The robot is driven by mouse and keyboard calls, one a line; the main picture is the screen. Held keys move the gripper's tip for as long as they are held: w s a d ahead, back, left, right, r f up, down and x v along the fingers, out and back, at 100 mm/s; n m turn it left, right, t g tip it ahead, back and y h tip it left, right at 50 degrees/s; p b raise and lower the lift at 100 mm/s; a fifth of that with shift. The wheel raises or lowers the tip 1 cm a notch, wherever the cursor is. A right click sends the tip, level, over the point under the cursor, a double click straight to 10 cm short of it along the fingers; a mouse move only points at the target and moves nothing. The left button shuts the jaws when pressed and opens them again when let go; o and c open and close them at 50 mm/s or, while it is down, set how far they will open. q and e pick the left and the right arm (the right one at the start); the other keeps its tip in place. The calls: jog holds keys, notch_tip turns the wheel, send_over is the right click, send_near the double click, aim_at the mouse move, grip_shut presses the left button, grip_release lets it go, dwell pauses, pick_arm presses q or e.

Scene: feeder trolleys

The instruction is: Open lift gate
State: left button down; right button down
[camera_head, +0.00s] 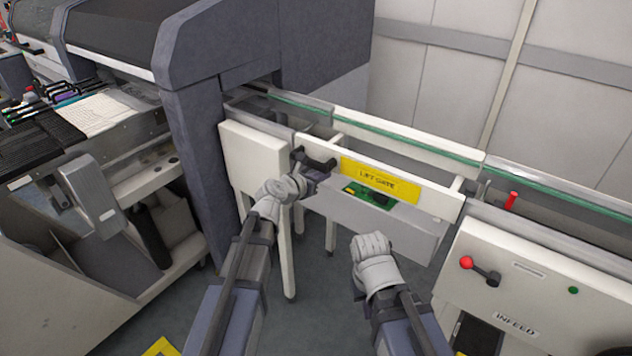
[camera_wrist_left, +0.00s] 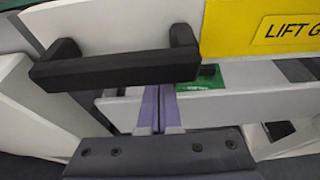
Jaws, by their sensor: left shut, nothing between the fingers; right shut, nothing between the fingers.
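The lift gate is a white bar (camera_head: 433,197) between two conveyor sections, level with them, with a yellow LIFT GATE label (camera_head: 380,180). The label also shows in the left wrist view (camera_wrist_left: 260,28). A black bar handle (camera_head: 318,161) is on the gate's left part; in the left wrist view the handle (camera_wrist_left: 115,70) spans the upper left. My left gripper (camera_head: 318,175) is at the handle, its fingers (camera_wrist_left: 160,105) shut and empty, just below the handle in the picture. Contact cannot be told. My right arm's white wrist shows lower right of the gate; its fingers are hidden.
A green circuit board (camera_head: 369,196) shows just below the label. A grey machine (camera_head: 200,150) and feeder trolley (camera_head: 90,200) are at left. Floor shows below the gate.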

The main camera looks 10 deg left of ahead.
pick_arm(q)
jog(key=shift+w+d, duration=0.2)
jog(key=shift+w, duration=0.05)
